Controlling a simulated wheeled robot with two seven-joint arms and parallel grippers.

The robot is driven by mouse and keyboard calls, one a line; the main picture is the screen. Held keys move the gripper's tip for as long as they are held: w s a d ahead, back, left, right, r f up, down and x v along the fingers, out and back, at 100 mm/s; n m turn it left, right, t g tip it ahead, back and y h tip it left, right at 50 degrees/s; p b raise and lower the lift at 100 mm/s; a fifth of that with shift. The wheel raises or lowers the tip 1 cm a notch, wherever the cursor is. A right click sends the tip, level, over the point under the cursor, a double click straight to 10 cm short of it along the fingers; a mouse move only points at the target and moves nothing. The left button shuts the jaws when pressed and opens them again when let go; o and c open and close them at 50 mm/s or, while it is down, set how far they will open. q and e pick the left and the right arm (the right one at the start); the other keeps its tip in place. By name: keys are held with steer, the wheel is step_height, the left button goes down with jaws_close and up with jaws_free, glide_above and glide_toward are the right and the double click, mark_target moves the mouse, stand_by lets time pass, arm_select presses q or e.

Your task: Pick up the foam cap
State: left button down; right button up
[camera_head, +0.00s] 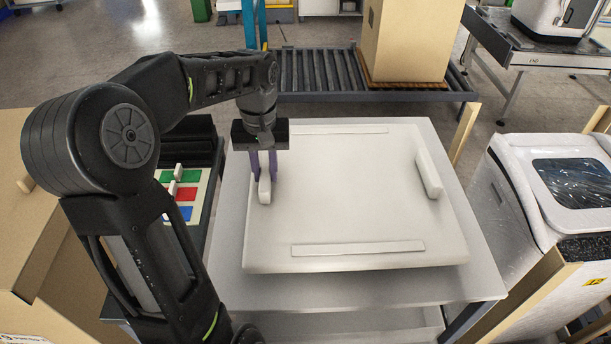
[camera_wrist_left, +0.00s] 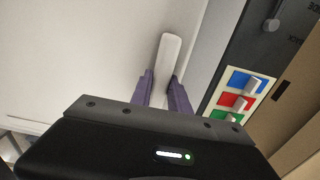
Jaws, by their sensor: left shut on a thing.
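The foam cap (camera_head: 345,205) is a wide, flat white slab on the white table in the head view. It has thin raised strips along its back and front and a short upright block on its right. A rounded white grip block (camera_head: 265,190) stands at its left edge. My left gripper (camera_head: 262,178) comes down from above, its purple fingers shut on this block. The left wrist view shows the block (camera_wrist_left: 170,55) between the fingers (camera_wrist_left: 162,90), with the white slab to the left. I cannot tell whether the slab is raised off the table. My right gripper is not in view.
A black panel with green, red and blue switches (camera_head: 185,193) lies left of the table (camera_head: 405,294). A roller conveyor (camera_head: 320,72) with a tall cardboard box (camera_head: 410,40) is behind. A white bin-like machine (camera_head: 545,190) stands right. Cardboard (camera_head: 35,215) is at the left.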

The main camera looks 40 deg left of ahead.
arm_select(q)
step_height(320, 180, up, 6)
steer(key=shift+r+b, duration=0.15)
steer(key=shift+b, duration=0.15)
step_height(320, 180, up, 4)
steer(key=shift+f+p, duration=0.15)
steer(key=shift+p, duration=0.85)
steer(key=shift+d+f, duration=0.1)
